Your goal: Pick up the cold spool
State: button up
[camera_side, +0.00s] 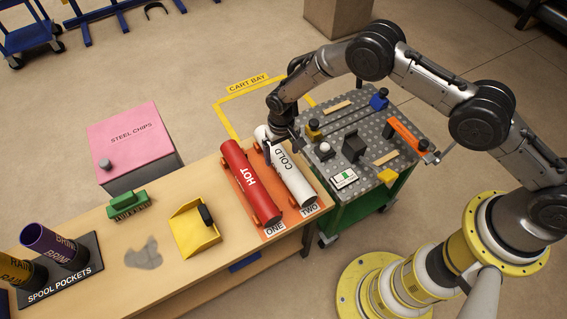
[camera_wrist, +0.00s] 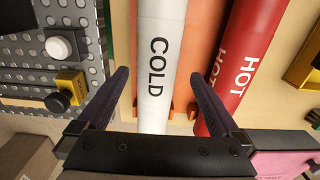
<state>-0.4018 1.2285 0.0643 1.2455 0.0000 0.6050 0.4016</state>
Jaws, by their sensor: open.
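The cold spool (camera_side: 292,178) is a white cylinder marked COLD, lying on an orange cradle (camera_side: 273,234) beside the red spool marked HOT (camera_side: 247,178). It lies at the place marked TWO, at the table's right end. My gripper (camera_side: 277,141) is at the far end of the cold spool. In the wrist view my gripper's dark fingers (camera_wrist: 162,100) are spread apart, one on each side of the white cold spool (camera_wrist: 158,50). The right finger is close to the red hot spool (camera_wrist: 236,65). I cannot tell the fingers' height against the spool.
A green cart with a grey perforated top (camera_side: 328,127) holding blocks and knobs stands right of the table. A yellow dustpan (camera_side: 193,230), a green brush (camera_side: 128,205) and spool pockets (camera_side: 83,277) are on the table. A pink steel chips bin (camera_side: 130,135) stands behind.

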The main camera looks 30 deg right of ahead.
aim_at(283, 159)
jog(key=shift+s+d+f, duration=0.1)
jog(key=shift+f, duration=1.25)
jog(key=shift+s+d+f, duration=0.1)
jog(key=shift+f, duration=1.2)
grip_shut()
jog(key=shift+w+r, duration=0.1)
